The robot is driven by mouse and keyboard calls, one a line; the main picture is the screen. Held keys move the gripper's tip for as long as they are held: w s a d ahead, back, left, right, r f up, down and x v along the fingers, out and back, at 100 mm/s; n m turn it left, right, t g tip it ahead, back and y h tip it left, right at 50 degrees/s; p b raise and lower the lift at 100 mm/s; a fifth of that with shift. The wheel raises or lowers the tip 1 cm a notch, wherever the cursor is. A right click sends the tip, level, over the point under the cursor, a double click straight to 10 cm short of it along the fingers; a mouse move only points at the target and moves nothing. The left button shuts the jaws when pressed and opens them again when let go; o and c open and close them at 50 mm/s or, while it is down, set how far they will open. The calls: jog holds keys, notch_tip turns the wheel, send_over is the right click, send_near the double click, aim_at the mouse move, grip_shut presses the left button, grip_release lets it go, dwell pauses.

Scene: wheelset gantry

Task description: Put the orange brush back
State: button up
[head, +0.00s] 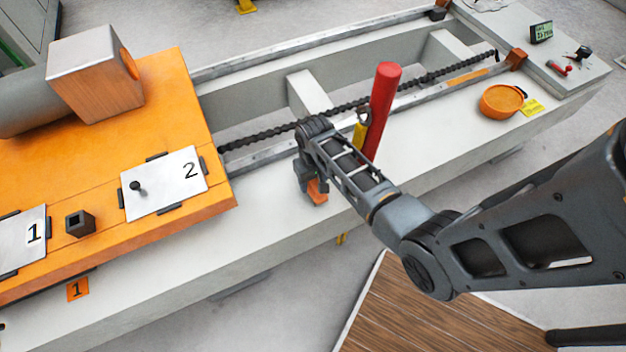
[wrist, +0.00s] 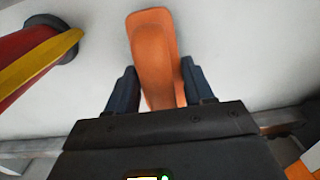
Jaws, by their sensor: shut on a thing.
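The orange brush (head: 317,191) shows as a small orange piece at my gripper in the head view, above the pale ledge (head: 270,210) of the gantry. In the wrist view its smooth orange body (wrist: 153,45) lies between the two dark fingers. My gripper (wrist: 158,88) is shut on it. The brush's bristles are not visible. I cannot tell whether the brush touches the ledge. My gripper (head: 312,188) also shows in the head view, to the right of the orange platform (head: 215,150).
A red post (head: 381,105) with a yellow part stands close behind my arm. A black chain (head: 275,135) runs along the gantry. An orange bowl (head: 502,101) sits on the ledge at right. The platform carries plates 1 (head: 25,240) and 2 (head: 165,185). The ledge between post and bowl is clear.

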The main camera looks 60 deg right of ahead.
jog(key=shift+f, duration=0.2)
jog(key=o, duration=1)
jog(key=shift+r, duration=0.1)
